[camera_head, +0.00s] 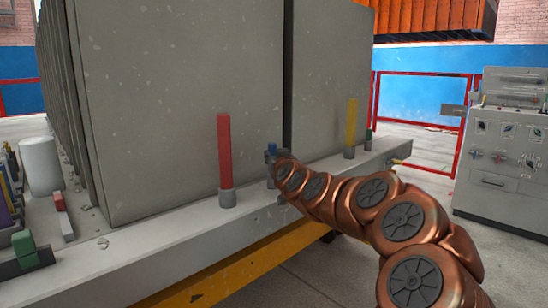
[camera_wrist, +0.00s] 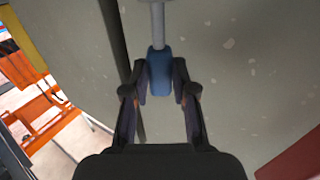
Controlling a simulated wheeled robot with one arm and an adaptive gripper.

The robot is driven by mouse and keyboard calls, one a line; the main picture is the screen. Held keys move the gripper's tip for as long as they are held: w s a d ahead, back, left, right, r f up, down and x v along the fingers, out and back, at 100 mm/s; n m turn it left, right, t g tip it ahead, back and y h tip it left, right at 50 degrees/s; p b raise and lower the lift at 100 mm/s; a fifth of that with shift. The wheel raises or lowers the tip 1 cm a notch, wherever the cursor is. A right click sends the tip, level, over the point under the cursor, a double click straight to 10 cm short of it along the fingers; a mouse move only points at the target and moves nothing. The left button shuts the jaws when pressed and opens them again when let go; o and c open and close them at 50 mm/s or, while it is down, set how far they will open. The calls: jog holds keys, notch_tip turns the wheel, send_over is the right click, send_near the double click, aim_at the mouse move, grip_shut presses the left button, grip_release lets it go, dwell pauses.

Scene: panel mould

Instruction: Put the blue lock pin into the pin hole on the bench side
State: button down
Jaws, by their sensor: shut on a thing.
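My gripper (camera_head: 271,158) is shut on the blue lock pin (camera_head: 272,147), beside the grey panels. In the wrist view, the gripper's two fingers (camera_wrist: 160,80) press on both sides of the pin's blue grip (camera_wrist: 160,73). The pin's grey shaft (camera_wrist: 158,25) runs from the grip towards a pale grey part at the top edge of the wrist view. I cannot tell whether the shaft tip is inside a hole. The pin hole is not clearly visible; in the head view my gripper and arm cover part of the bench side there.
A red pin (camera_head: 224,150) stands upright left of my gripper, and a yellow pin (camera_head: 351,122) stands to the right, both in grey collars on the bench edge (camera_head: 170,240). Tall grey panels (camera_head: 180,110) stand close behind. A control cabinet (camera_head: 505,150) is at far right.

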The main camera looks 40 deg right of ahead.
jog(key=shift+f+b, duration=1.6)
jog(key=shift+f, duration=0.35)
jog(key=c, duration=0.8)
grip_release()
jog(key=shift+c, duration=0.2)
jog(key=v, duration=1.2)
